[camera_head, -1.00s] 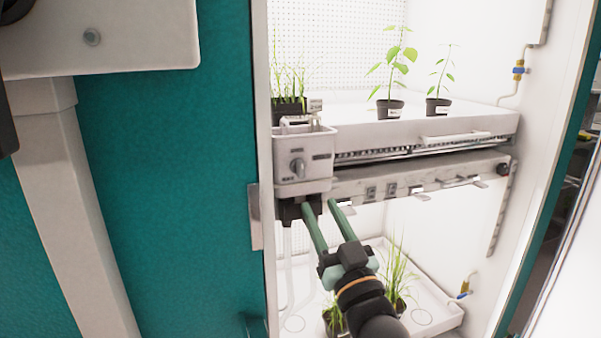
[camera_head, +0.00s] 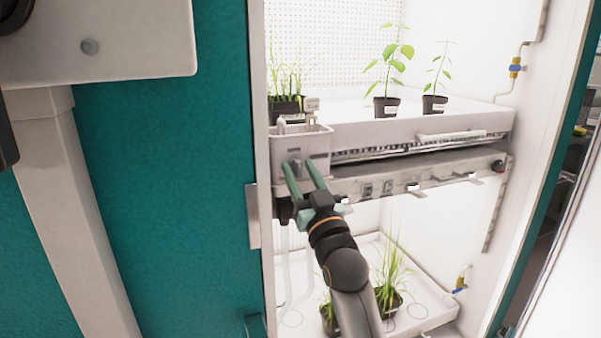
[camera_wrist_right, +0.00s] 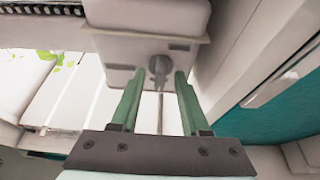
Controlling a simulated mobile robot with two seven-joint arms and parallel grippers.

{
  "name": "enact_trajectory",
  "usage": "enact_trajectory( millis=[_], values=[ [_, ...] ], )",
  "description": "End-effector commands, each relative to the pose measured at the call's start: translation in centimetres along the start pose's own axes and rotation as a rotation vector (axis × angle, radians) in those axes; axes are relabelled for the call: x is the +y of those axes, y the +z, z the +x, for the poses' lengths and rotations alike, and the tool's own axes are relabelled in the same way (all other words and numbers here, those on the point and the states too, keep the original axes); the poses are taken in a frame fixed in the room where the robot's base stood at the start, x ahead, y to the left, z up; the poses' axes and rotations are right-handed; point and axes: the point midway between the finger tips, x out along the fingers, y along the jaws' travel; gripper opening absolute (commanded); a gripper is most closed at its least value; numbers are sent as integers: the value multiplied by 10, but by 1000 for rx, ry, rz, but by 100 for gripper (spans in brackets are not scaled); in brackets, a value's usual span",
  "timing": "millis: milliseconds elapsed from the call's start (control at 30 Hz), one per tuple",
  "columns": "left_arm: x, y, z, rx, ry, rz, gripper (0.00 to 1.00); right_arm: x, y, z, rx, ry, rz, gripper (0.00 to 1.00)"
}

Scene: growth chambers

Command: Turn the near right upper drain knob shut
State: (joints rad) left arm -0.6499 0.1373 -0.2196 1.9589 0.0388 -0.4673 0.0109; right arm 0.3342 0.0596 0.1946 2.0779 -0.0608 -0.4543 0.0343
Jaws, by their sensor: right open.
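The drain knob (camera_wrist_right: 160,68) is a small grey knob on the front of a white box (camera_head: 316,142) at the left front corner of the upper shelf. In the head view my gripper covers most of the knob. My right gripper (camera_head: 302,168) is open, its two green fingers pointing up at the knob. In the right wrist view the fingertips (camera_wrist_right: 157,76) stand on either side of the knob, with a gap on each side. I cannot tell whether the tips reach its depth. My left gripper is not in view.
Potted seedlings (camera_head: 386,107) and a pot of grass (camera_head: 287,104) stand on the upper tray (camera_head: 390,133). Grass pots (camera_head: 388,300) stand on the lower tray (camera_head: 432,300). The teal chamber side (camera_head: 165,190) and white door frame lie left of the opening.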

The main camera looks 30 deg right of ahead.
Motion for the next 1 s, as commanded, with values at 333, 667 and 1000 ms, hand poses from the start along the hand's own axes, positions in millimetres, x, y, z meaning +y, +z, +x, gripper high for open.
enact_trajectory(
  millis=[333,667,1000],
  values=[
    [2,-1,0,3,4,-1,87,0,0,0,0,0,0,8],
    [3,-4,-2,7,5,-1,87,0,0,0,0,-1,-2,0],
    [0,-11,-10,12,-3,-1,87,0,-2,1,-2,-45,-109,0]
  ],
)
